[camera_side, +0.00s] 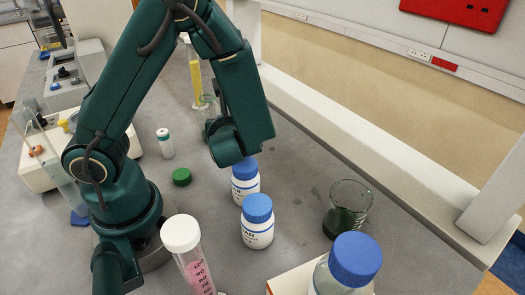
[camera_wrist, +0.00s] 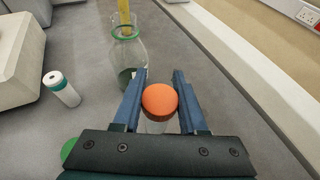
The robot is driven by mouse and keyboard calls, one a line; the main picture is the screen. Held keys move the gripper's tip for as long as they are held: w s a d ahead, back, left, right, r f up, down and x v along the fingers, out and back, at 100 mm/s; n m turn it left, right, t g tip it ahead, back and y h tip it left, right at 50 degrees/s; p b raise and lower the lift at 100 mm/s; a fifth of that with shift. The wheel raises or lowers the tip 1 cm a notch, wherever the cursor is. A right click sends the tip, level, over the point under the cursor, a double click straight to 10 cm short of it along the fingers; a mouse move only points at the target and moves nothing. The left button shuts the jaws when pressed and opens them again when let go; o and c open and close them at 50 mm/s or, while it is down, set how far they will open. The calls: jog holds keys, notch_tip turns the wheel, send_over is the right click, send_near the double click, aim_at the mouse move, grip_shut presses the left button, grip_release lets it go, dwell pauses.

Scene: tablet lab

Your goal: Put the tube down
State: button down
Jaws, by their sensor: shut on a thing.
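My gripper (camera_wrist: 162,90) is shut on an orange-capped tube (camera_wrist: 160,100). In the wrist view the round cap sits between the two blue fingers, seen from above, with a short pale part of the body below it. The rest of the tube is hidden by the cap and the gripper. In the side view my arm hides the fingers and the held tube, so I cannot tell how far its lower end is from the bench.
A glass flask (camera_wrist: 127,55) stands just beyond the gripper, left of the tube, with a yellow column behind it. A white vial (camera_wrist: 62,88) stands left. Blue-capped bottles (camera_side: 257,228), a beaker (camera_side: 346,208) and a white-capped pink tube (camera_side: 190,258) stand nearer the side camera. A green cap (camera_side: 181,176) lies on the bench.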

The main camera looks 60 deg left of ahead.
jog(key=shift+f, duration=0.3)
jog(key=shift+f, duration=0.55)
jog(key=shift+c, duration=2.2)
grip_release()
